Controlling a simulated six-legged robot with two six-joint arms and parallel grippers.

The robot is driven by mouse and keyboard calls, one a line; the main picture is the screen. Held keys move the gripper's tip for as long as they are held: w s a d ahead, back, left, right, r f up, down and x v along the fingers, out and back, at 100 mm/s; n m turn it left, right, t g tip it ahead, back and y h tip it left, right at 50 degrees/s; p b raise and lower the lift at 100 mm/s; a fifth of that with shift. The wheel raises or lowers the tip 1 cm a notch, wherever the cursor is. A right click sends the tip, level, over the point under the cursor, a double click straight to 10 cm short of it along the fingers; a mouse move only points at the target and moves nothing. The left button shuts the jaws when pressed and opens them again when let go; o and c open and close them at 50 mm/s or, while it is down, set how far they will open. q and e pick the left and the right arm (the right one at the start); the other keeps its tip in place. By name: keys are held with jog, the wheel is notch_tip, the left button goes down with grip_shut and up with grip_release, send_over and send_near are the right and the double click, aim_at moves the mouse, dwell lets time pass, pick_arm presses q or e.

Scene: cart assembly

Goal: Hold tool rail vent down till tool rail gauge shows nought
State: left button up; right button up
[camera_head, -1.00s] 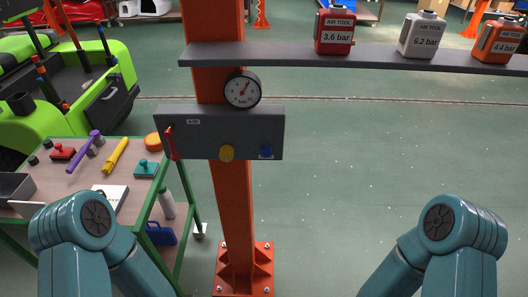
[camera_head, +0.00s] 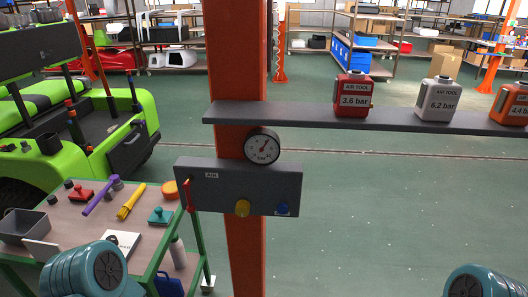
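I cannot read which of these is the vent. Neither gripper shows; only parts of my arms appear at the bottom.
A green-framed cart (camera_head: 150,222) with small parts is at left, near a green vehicle (camera_head: 95,140). The floor right of the post is clear.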

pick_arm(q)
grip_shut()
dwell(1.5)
